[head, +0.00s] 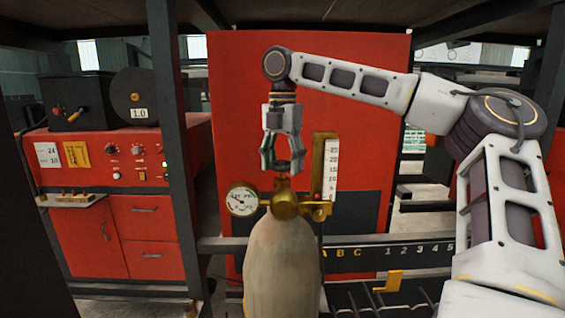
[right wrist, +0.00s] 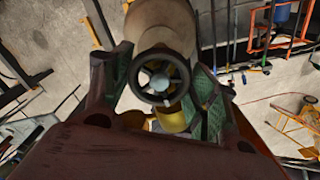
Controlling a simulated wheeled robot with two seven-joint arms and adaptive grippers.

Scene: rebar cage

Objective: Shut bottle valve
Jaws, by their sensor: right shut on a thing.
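The gas bottle (head: 282,265) stands upright at the centre of the head view, pale and worn, with a brass valve body (head: 285,203) on top. My right gripper (head: 281,168) points straight down over the valve, its fingers around the dark handwheel. In the right wrist view the handwheel (right wrist: 160,82) is a black ring with a pale hub, between the green-padded fingers; the bottle (right wrist: 160,25) is below it. The right gripper is shut on the handwheel. The finger contact is partly hidden in the head view. My left gripper is not in view.
A round gauge (head: 242,199) sits left of the valve, and a brass flow meter with a scale (head: 331,170) stands close on the right. A red panel (head: 235,110) is behind. A red machine cabinet (head: 115,190) and dark posts are at left.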

